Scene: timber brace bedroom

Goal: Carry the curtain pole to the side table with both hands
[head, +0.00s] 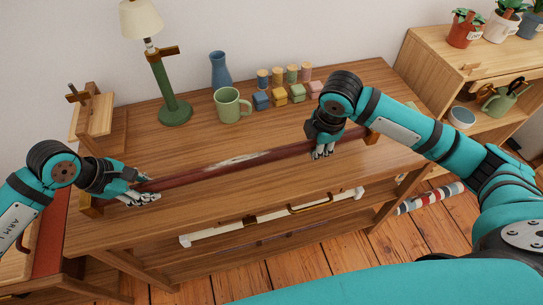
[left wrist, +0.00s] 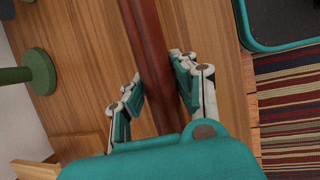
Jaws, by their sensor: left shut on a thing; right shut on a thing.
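The curtain pole (head: 235,163) is long and dark reddish-brown, with a pale worn patch near its middle. It lies along the front part of a wooden table (head: 150,225). My left gripper (head: 141,193) is shut on the pole near its left end. In the left wrist view, the pole (left wrist: 158,60) runs between the two fingers of that gripper (left wrist: 157,95). My right gripper (head: 322,150) is shut on the pole towards its right end. Small wooden blocks show near both pole ends; whether the pole touches them is unclear. I cannot tell which furniture is the side table.
A lamp (head: 172,110), a blue vase (head: 220,70), a green mug (head: 230,104) and several small colored jars stand behind the pole. A white rail (head: 275,213) is below the table's front edge. A shelf with plants (head: 465,28) stands right. Wooden furniture is at lower left.

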